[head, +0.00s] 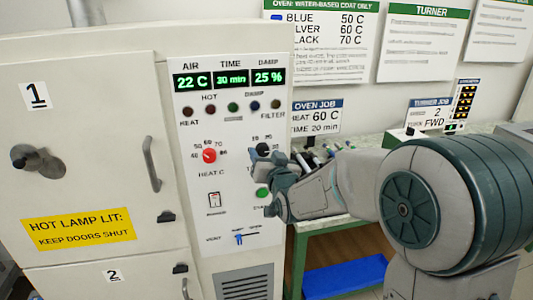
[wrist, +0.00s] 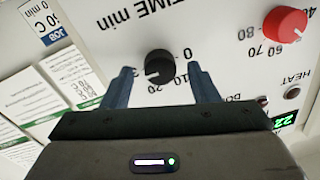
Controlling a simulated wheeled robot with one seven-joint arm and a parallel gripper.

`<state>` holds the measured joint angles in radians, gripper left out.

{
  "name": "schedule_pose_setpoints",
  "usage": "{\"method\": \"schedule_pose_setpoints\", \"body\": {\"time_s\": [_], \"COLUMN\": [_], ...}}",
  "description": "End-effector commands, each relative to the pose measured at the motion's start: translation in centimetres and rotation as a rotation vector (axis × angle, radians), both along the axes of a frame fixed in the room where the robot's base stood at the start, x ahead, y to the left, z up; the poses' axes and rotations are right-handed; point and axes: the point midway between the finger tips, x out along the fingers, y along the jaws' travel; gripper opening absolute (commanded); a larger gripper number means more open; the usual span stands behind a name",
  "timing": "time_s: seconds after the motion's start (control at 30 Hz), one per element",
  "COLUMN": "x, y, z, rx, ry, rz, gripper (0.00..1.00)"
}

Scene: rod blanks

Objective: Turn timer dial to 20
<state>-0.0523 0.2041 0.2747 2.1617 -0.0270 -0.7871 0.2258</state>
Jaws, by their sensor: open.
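The black timer dial (wrist: 159,66) sits on the white panel under the upside-down label "TIME min" in the wrist view. A pale pointer mark on it points down-left, near the small numbers, which are partly hard to read. My gripper (wrist: 160,69) is open, with one blue-grey finger on each side of the dial; I cannot tell whether either touches it. In the head view my gripper (head: 265,182) is at the right side of the panel and hides much of the dial area. The time display (head: 231,79) reads 30 min.
The red heat dial (head: 209,155) is left of my gripper, and the green start button (head: 262,192) is close by it. The oven job sign (head: 316,117) reads 60 C, 20 min. A green bench (head: 340,224) stands at right.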

Motion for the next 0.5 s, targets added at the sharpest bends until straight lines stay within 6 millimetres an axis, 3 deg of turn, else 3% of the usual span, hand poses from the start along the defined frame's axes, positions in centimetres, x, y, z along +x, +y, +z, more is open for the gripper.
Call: {"method": "schedule_pose_setpoints", "body": {"time_s": [0.37, 0.4, 0.5], "x": [0.59, 0.58, 0.57], "y": [0.19, 0.19, 0.17], "z": [-0.05, -0.05, -0.05], "rx": [0.0, 0.0, 0.0], "ry": [0.0, 0.0, 0.0], "rz": [-0.001, -0.001, -0.001], "gripper": [0.54, 0.51, 0.23]}}
